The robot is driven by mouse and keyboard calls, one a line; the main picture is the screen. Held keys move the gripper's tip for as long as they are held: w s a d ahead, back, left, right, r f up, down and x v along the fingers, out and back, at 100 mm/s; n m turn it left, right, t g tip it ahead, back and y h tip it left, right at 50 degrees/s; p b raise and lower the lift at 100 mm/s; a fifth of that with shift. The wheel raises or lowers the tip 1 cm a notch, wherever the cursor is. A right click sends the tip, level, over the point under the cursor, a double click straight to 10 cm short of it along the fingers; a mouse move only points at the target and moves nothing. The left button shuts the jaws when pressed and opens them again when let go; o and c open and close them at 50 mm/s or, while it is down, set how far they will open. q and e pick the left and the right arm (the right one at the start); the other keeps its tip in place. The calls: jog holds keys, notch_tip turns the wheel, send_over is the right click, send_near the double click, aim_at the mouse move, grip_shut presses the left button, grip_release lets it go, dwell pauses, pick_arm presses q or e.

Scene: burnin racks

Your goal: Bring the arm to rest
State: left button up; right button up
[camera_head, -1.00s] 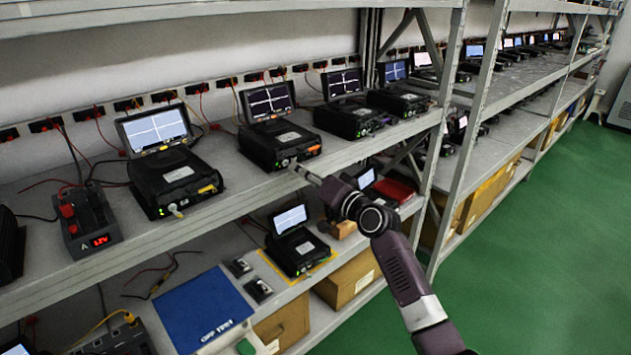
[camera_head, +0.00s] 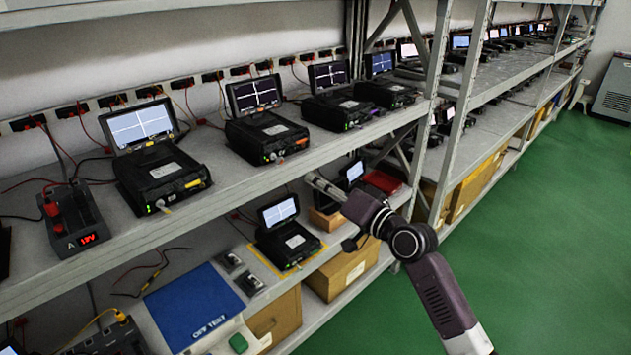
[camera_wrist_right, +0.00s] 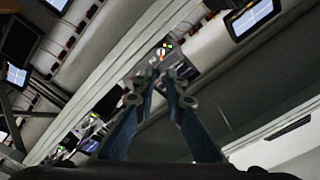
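My right gripper (camera_head: 311,180) is at the end of the dark purple arm, in front of the rack. In the head view it is in the air in front of the shelf edge, below and right of the black unit with an orange label (camera_head: 267,138), with a visible gap. In the right wrist view its two blue-sided fingers (camera_wrist_right: 160,76) come together at the tips, and I see nothing held between them. The tips are small and dim. My left gripper is in neither view.
The upper shelf (camera_head: 215,150) carries several black units with lit screens. Below are a small unit on a yellow-framed spot (camera_head: 288,243), a blue mat (camera_head: 193,306) and cardboard boxes (camera_head: 345,270). A rack post (camera_head: 440,90) stands behind my arm. Green floor (camera_head: 540,240) is clear at right.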

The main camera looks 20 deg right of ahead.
jog(key=s+d+f+g+h, duration=0.1)
jog(key=s+f+g+h, duration=0.15)
jog(key=f, duration=1.45)
jog(key=s+d+f+g+h, duration=0.2)
jog(key=s+f+g, duration=0.1)
jog(key=f, duration=1.4)
jog(key=s+a+f+n+g, duration=0.1)
jog(key=s+f+g, duration=0.1)
jog(key=s+f, duration=0.65)
jog(key=s+a+f+n+g, duration=0.1)
jog(key=s+f+g, duration=0.1)
jog(key=s+f, duration=0.65)
jog(key=s+a+f+n+g, duration=0.1)
jog(key=s+f, duration=0.5)
jog(key=s, duration=0.6)
jog(key=s+a+f+n+g, duration=0.2)
jog(key=s+f, duration=0.5)
jog(key=s, duration=0.5)
jog(key=s+a+f+n+g+h, duration=0.1)
jog(key=s+a+f+n+g, duration=0.1)
jog(key=s+f, duration=0.5)
jog(key=s+n+g, duration=0.1)
jog(key=s, duration=0.3)
jog(key=shift+s+g, duration=0.35)
jog(key=shift+s, duration=0.05)
jog(key=shift+a+f, duration=0.1)
